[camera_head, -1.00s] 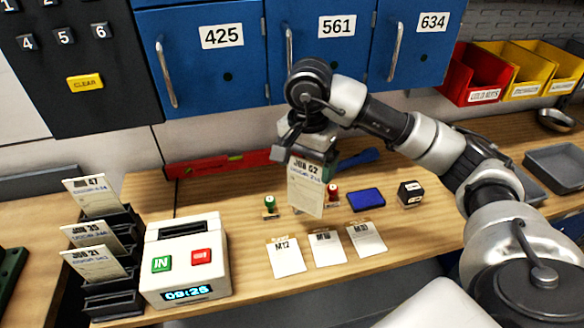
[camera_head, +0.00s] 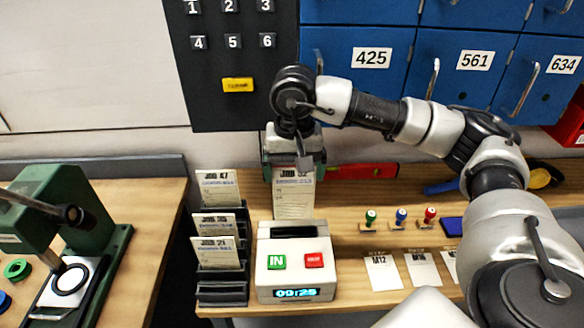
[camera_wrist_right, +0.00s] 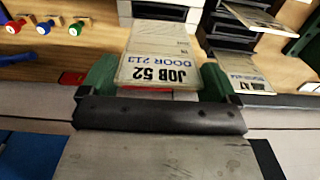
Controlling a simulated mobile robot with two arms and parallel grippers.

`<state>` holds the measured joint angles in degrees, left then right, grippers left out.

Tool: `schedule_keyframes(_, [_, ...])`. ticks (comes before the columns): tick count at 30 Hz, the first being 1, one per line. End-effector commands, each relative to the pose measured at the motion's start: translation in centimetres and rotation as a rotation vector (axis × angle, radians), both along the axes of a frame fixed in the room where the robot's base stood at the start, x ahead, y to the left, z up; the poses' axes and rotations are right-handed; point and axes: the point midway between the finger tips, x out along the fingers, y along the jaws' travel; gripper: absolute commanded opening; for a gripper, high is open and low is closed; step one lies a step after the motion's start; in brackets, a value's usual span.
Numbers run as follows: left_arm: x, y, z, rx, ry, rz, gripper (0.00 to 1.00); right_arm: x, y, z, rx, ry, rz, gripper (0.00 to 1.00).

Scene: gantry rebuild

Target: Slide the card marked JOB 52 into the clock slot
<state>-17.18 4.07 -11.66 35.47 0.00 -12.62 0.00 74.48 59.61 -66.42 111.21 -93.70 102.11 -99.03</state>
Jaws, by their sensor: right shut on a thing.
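My right gripper (camera_head: 293,164) is shut on the top end of the white card marked JOB 52 (camera_head: 293,200). The card hangs roughly upright, its printed face toward the head camera. In the right wrist view, the card (camera_wrist_right: 160,55) sits between green fingers (camera_wrist_right: 158,84), its lettering upside down. The white time clock (camera_head: 293,255) stands below, with a dark slot area (camera_head: 292,231) on top, a green IN button, a red button and a lit display. The card's lower edge appears at the clock's back top edge; I cannot tell whether it touches. My left gripper is out of view.
A black rack (camera_head: 222,290) with cards JOB 47 (camera_head: 217,188), another (camera_head: 216,224) and JOB 21 (camera_head: 216,253) stands close left of the clock. A red level (camera_head: 358,171) lies behind. A green press (camera_head: 70,220) stands far left.

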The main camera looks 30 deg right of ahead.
Motion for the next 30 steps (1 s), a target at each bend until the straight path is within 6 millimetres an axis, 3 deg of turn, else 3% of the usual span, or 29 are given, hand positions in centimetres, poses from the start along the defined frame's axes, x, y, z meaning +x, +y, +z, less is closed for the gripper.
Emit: schedule_keyframes(30, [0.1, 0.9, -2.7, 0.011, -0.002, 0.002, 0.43, -0.1, 0.0, -6.0, 0.001, 0.001, -0.002, 0.56])
